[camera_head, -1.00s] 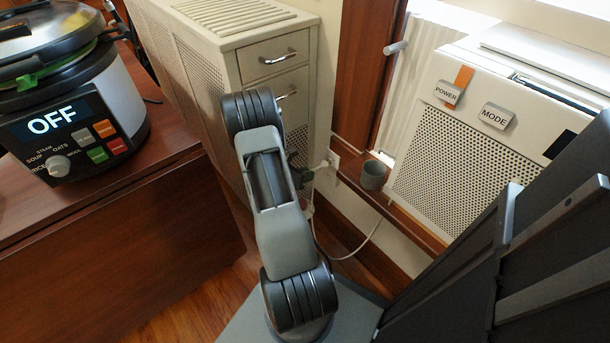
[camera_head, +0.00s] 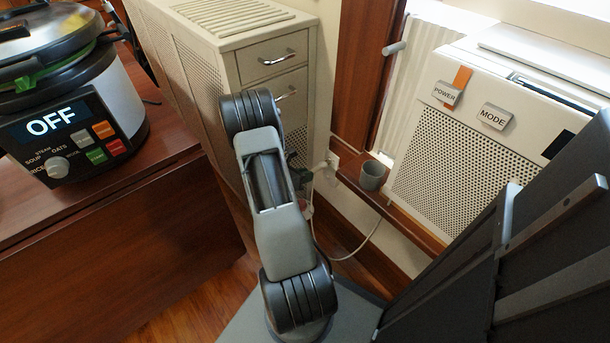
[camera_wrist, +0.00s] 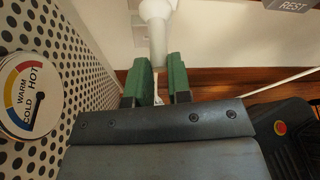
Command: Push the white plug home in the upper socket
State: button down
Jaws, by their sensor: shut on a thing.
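The white plug (camera_wrist: 158,35) is at the top middle of the wrist view, its narrow end between the green finger pads of my gripper (camera_wrist: 160,82), which is shut on it. A white cord shows between the fingers. The plug's wide end is close to a pale socket plate (camera_wrist: 140,32) on the wall. The plug hides part of the plate, and I cannot tell how deep it sits or see the upper socket's opening. In the head view my gripper (camera_head: 302,175) is small and partly behind my arm, beside the wall outlet (camera_head: 333,159).
A perforated cream cabinet (camera_head: 275,100) stands close on the left; its dial (camera_wrist: 32,95) shows in the wrist view. A grey cup (camera_head: 372,176) sits on the wooden ledge to the right. A white cord (camera_head: 362,246) hangs below. A cooker (camera_head: 75,110) stands on the left table.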

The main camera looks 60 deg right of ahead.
jog(key=shift+s+d, duration=0.25)
jog(key=shift+d, duration=0.45)
jog(key=shift+s+d, duration=0.2)
jog(key=shift+d, duration=0.5)
dwell(0.5)
jog(key=c, duration=1)
grip_release()
jog(key=p+v, duration=0.2)
jog(key=v, duration=1)
jog(key=shift+p, duration=0.3)
